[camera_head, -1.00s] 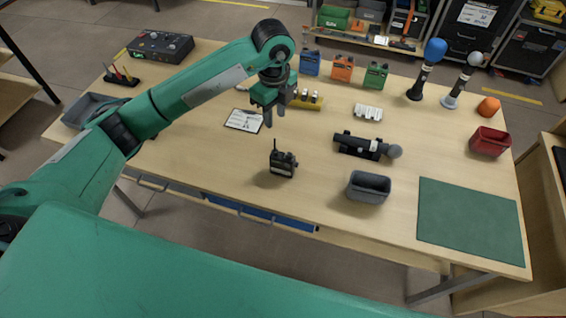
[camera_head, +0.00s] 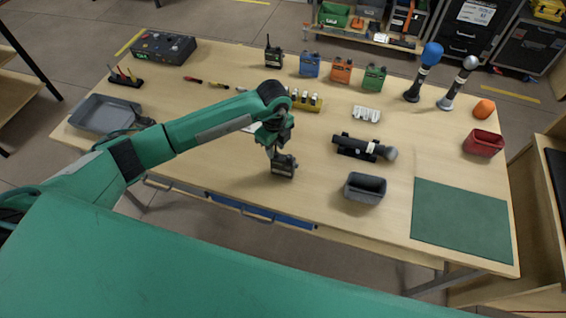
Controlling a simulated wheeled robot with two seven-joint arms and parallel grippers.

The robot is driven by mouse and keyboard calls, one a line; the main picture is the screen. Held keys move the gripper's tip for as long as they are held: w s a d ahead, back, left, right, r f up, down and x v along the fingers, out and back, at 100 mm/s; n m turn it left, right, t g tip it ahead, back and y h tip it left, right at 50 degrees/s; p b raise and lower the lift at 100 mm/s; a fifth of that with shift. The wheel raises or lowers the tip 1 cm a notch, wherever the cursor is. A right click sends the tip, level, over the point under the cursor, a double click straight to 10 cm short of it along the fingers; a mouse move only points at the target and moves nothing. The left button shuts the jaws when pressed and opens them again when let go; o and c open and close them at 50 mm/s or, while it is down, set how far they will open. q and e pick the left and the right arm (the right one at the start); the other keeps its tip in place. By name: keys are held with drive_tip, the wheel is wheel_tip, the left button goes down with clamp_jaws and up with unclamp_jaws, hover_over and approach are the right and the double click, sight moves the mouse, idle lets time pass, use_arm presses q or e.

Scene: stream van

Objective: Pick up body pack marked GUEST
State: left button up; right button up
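A black body pack (camera_head: 283,168) with a pale label stands near the front middle of the table. My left gripper (camera_head: 275,151) is right above it, fingers pointing down at its top. The fingers overlap the pack's upper part, so I cannot tell whether they touch or grip it. A second black pack with an antenna (camera_head: 273,57) stands at the back. Beside it are a blue pack (camera_head: 310,65), an orange pack (camera_head: 341,70) and a green pack (camera_head: 374,77). No label is readable as GUEST. My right gripper is not in view.
A grey bin (camera_head: 364,188) and a black microphone in a cradle (camera_head: 362,148) stand right of the gripper. A green mat (camera_head: 460,222) and a red bin (camera_head: 484,143) lie farther right. A grey tray (camera_head: 103,113) is at the left. The table's front edge is close.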

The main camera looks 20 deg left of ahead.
use_arm(q)
clamp_jaws()
drive_tip(key=shift+r, duration=0.15)
